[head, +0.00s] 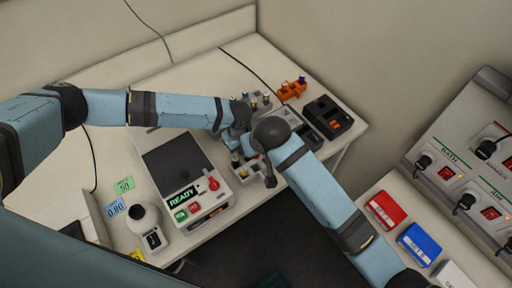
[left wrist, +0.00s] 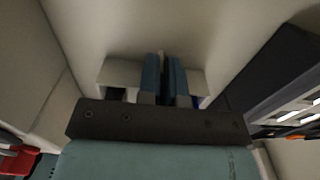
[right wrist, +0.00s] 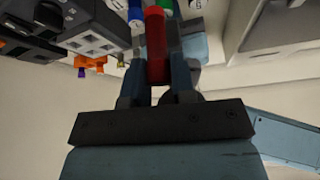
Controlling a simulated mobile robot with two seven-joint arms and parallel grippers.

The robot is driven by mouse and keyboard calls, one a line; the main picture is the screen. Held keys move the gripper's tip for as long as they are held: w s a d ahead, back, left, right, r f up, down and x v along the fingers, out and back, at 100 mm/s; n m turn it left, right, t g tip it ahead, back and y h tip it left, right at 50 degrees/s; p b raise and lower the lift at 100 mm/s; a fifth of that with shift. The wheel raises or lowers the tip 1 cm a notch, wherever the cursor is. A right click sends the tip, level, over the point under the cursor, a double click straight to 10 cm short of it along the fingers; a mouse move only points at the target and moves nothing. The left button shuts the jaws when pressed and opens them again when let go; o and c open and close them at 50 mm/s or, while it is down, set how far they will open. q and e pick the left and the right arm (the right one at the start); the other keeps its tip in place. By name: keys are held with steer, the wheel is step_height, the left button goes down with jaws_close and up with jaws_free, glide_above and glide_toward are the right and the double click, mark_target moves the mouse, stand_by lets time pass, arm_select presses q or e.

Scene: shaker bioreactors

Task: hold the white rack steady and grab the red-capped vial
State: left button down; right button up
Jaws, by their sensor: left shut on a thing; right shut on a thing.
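In the left wrist view, my left gripper (left wrist: 164,68) is shut on the pale wall of the white rack (left wrist: 119,74), with rack showing on both sides of the fingers. In the right wrist view, my right gripper (right wrist: 157,75) is shut on the red-capped vial (right wrist: 155,42); its long red part lies between the fingers. In the head view both hands meet at the bench middle and largely hide the rack and the vial. I cannot tell whether the vial is clear of the rack.
A white device with a READY display (head: 181,197) stands just left of the hands. An orange rack (head: 292,89) and a black device (head: 328,117) stand to the back right. Red (head: 385,210) and blue (head: 419,243) boxes lie on the right bench.

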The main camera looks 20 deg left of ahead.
arm_select(q)
steer(key=c, duration=1.2)
jaws_free()
step_height(320, 180, up, 12)
